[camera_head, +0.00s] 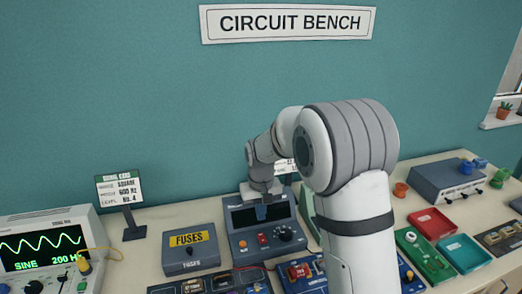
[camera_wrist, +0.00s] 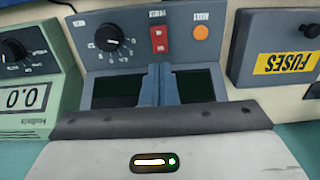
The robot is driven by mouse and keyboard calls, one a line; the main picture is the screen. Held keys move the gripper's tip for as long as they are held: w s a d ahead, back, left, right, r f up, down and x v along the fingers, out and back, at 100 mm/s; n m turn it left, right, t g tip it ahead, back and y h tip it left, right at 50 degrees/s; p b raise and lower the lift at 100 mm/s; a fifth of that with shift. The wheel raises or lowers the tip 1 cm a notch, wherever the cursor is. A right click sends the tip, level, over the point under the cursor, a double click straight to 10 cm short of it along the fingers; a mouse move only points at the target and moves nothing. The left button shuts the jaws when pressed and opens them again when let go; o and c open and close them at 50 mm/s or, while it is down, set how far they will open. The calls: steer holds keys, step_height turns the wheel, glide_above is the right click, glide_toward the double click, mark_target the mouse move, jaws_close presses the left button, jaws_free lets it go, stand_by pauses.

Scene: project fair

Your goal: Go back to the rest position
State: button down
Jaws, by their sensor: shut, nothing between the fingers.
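My gripper (camera_head: 261,213) is at the end of my arm, low in front of the dark display of a blue-grey instrument (camera_head: 240,243). In the wrist view my gripper's two blue-grey fingers (camera_wrist: 155,72) are together, with nothing between them. They overlap the middle of the instrument's dark display (camera_wrist: 201,86). Whether they touch it I cannot tell. The instrument's panel also carries a black knob (camera_wrist: 109,37), a red switch (camera_wrist: 159,40) and an orange button (camera_wrist: 201,33).
A fuses box (camera_head: 190,250) stands left of the instrument. An oscilloscope (camera_head: 45,245) is at far left, near a sign card (camera_head: 121,188). A green meter (camera_wrist: 42,97) is close beside the instrument. Red (camera_head: 431,222) and teal (camera_head: 463,252) trays lie at right.

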steer(key=s+d+r+m+t, duration=0.2)
steer(key=s+d+r, duration=0.8)
steer(key=s+r, duration=0.15)
steer(key=s+d, duration=0.2)
steer(key=s, duration=0.5)
steer(key=s+d+r+m+t, duration=0.1)
steer(key=s+d, duration=0.2)
steer(key=s, duration=0.5)
steer(key=shift+d, duration=0.2)
